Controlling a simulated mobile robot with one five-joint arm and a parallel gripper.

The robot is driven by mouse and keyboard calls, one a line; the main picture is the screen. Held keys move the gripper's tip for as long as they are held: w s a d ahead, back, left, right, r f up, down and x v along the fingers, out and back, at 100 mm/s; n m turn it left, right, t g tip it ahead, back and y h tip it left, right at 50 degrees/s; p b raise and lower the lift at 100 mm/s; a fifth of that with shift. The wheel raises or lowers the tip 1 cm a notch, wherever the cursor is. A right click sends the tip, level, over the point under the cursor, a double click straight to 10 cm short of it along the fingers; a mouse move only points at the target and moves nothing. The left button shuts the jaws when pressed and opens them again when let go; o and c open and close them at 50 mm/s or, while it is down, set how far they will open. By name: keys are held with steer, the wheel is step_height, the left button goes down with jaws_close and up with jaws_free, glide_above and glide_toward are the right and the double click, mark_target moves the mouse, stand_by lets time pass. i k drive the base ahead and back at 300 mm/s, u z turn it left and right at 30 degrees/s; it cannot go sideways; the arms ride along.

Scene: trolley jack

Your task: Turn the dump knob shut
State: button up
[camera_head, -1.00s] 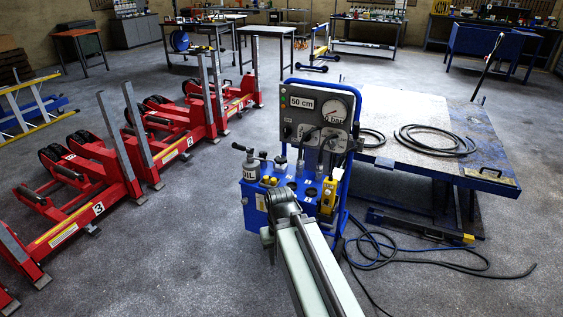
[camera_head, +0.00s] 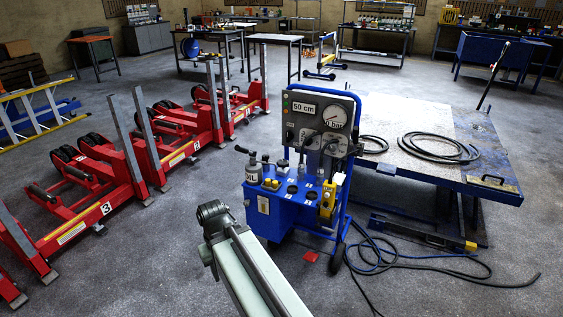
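The blue pump cart (camera_head: 283,213) stands right of centre. Its grey upright panel (camera_head: 304,122) carries a "50 cm" display (camera_head: 303,107), a round gauge (camera_head: 335,116) and small dark controls. Levers and fittings sit below the panel, beside a grey-and-white bottle (camera_head: 254,172) and a yellow hand control (camera_head: 328,199). Which control is the dump knob is too small to tell. My arm reaches up from the bottom edge, its visible end left of the cart and apart from it in the picture. My gripper itself does not show.
Red numbered jacks (camera_head: 107,209) line the left. A blue-framed lift table (camera_head: 490,185) with coiled hose (camera_head: 437,147) stands behind the cart on the right. Loose hoses (camera_head: 440,257) and a small red piece (camera_head: 311,257) lie on the floor.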

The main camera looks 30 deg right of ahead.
mark_target(283, 163)
steer(key=u, duration=0.05)
steer(key=i, duration=1)
